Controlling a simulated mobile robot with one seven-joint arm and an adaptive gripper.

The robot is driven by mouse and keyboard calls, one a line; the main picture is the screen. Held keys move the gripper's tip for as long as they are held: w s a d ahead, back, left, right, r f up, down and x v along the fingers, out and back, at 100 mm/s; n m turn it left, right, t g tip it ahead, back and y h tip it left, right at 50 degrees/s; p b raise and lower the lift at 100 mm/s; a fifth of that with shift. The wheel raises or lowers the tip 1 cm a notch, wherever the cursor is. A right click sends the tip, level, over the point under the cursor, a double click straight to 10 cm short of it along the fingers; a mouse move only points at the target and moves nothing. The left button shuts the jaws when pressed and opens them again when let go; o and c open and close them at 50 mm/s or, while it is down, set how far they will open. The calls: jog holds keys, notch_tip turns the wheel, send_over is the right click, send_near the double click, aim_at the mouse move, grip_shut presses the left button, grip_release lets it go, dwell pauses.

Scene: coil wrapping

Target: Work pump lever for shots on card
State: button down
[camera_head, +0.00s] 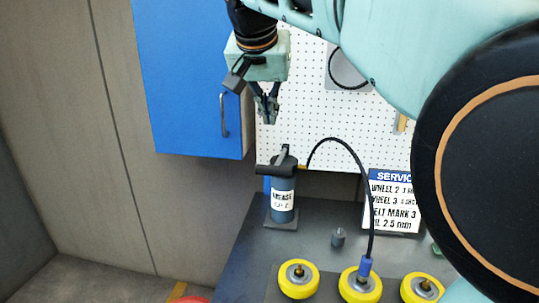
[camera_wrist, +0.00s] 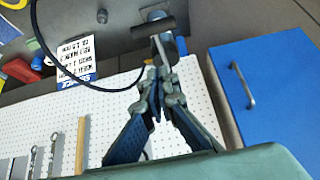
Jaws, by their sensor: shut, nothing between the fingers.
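The grease pump (camera_head: 283,203) is a dark cylinder with a white label, upright on a base plate at the bench's left. Its dark lever (camera_head: 284,156) is on top and also shows in the wrist view (camera_wrist: 160,48). My gripper (camera_head: 268,121) is shut and empty, a little above and left of the lever in the head view. In the wrist view my gripper (camera_wrist: 156,76) has its tips close to the lever; I cannot tell whether they touch. The service card (camera_head: 393,205) stands behind the wheels; its text is partly legible, with lines for wheel 2 and wheel 3.
A black hose arches from behind the pump to a blue nozzle (camera_head: 365,267) at the middle yellow wheel (camera_head: 360,284). Yellow wheels stand left (camera_head: 298,279) and right (camera_head: 422,289). A small grey part (camera_head: 338,237) sits on the bench. A blue cabinet (camera_head: 195,75) hangs left of the pegboard (camera_head: 310,130).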

send_over(273, 170)
jog(key=w, duration=0.1)
notch_tip(273, 170, down, 9)
jog(key=shift+d+r, duration=0.1)
jog(key=shift+s+f, duration=0.2)
jog(key=shift+f, duration=0.3)
jog(key=shift+s+f, duration=0.15)
jog(key=shift+f, duration=0.35)
jog(key=shift+s+f, duration=0.1)
jog(key=shift+f, duration=0.65)
